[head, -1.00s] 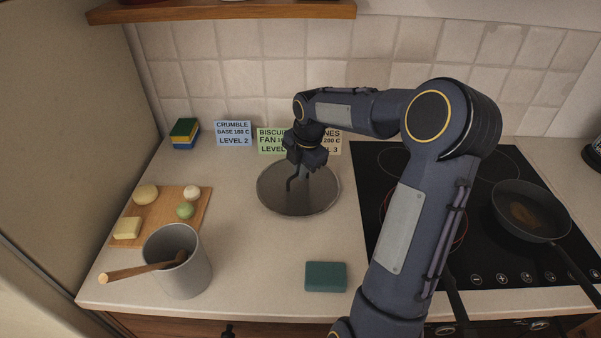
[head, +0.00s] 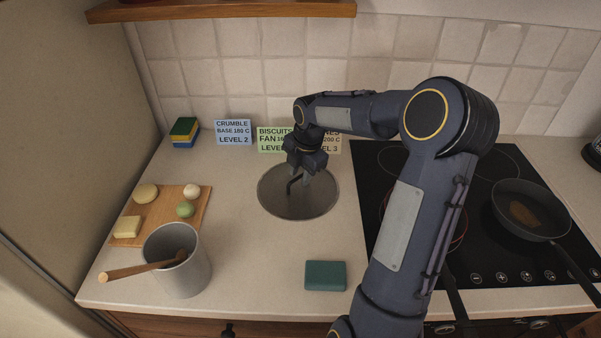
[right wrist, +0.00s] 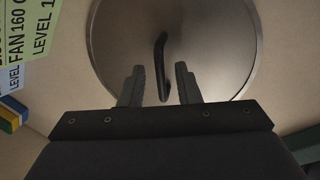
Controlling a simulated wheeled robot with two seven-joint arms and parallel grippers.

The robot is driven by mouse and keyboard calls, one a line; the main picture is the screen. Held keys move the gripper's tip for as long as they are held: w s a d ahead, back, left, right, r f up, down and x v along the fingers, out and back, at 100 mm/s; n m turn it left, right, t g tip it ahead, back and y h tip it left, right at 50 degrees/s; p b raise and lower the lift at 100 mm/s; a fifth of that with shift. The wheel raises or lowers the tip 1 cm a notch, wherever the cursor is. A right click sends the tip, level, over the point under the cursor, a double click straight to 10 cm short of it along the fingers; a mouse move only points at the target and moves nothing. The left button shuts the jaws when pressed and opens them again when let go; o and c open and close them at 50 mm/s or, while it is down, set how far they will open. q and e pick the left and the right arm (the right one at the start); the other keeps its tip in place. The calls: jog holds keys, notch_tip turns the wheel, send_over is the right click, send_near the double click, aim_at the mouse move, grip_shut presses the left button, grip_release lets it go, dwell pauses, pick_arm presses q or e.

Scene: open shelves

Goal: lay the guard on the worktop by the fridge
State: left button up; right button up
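The guard (head: 318,203) is a round grey disc with a dark bent handle. It lies on the worktop (head: 235,260) between the wooden board and the hob, and appears flat. My right gripper (head: 299,181) is just above the guard. In the right wrist view, its two fingers (right wrist: 160,84) are apart, one on each side of the guard's handle (right wrist: 161,60), with gaps showing on both sides. The guard's disc also fills much of that view (right wrist: 215,45). The fridge is not clearly identifiable; a tall beige panel (head: 60,120) stands at the left. My left gripper is not in view.
Level cards (head: 233,133) stand against the tiles behind the guard. A grey pot (head: 185,275) with a wooden tool and a board (head: 160,222) with food are left. A green sponge (head: 325,276) lies in front. The hob (head: 480,235) with a pan (head: 520,208) is right.

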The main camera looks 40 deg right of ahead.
aim_at(306, 192)
notch_tip(306, 192, up, 12)
jog(key=s, duration=0.2)
jog(key=s+a+f+m+t+y, duration=0.1)
jog(key=s+a+f+m, duration=0.1)
jog(key=s+a+m, duration=0.8)
jog(key=s+a+f+m+t+y, duration=0.2)
jog(key=s+a+f+m, duration=0.1)
jog(key=s+a+m, duration=0.7)
jog(key=shift+s+f+m+y, duration=0.2)
jog(key=shift+s+m+y, duration=0.15)
jog(key=shift+s, duration=0.5)
jog(key=shift+s+d+t, duration=0.1)
jog(key=shift+d+t, duration=0.05)
jog(key=shift+t, duration=0.15)
